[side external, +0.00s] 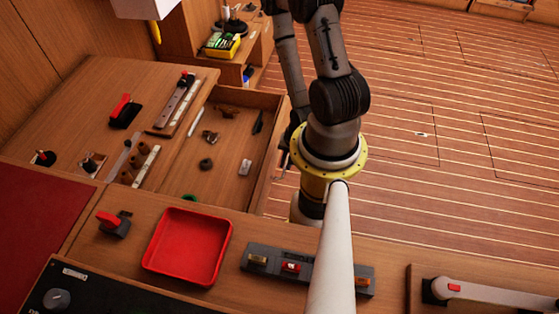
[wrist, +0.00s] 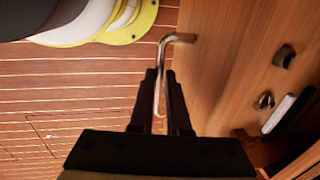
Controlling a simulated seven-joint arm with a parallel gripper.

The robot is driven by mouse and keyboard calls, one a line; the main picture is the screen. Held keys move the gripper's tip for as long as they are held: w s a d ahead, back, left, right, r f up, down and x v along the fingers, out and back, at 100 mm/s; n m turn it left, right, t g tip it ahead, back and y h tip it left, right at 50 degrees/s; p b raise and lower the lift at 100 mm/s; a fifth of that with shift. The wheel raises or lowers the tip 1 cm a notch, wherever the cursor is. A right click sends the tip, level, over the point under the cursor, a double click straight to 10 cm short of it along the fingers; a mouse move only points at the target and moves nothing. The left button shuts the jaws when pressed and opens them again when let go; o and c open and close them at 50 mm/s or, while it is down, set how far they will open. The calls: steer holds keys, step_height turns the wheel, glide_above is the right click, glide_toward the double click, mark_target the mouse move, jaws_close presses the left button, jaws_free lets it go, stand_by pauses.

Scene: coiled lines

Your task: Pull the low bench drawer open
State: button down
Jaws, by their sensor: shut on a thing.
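The low bench drawer (side external: 225,165) stands pulled out from the bench in the side external view, its inside showing with several small loose items on its floor. Its front board (side external: 272,165) faces the open floor on the right. In the wrist view a bent metal handle (wrist: 161,62) runs from the wooden drawer (wrist: 215,65) down between the fingers. My gripper (wrist: 162,88) is shut on this handle, one dark finger on each side. In the side external view my arm hides most of the gripper and the handle.
A red tray (side external: 187,247) and a grey switch panel (side external: 310,270) lie on the near counter. A white post (side external: 335,250) stands close in front of my arm. The bench top (side external: 75,95) holds several fittings. The plank floor (side external: 460,130) to the right is clear.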

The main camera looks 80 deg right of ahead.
steer(key=shift+s+d, duration=0.1)
stand_by(0.3)
steer(key=c, duration=0.9)
jaws_free()
steer(key=w, duration=2.9)
steer(key=shift+r, duration=0.15)
steer(key=shift+t, duration=0.3)
steer(key=shift+w+a+r+v, duration=0.1)
steer(key=shift+w+v, duration=0.3)
steer(key=shift+v, duration=2.15)
steer(key=shift+w+a+r+v, duration=0.1)
steer(key=shift+w+v, duration=0.35)
steer(key=shift+v, duration=2.15)
steer(key=shift+w+a+r+v, duration=0.1)
steer(key=shift+w+v, duration=0.3)
steer(key=shift+v, duration=2.15)
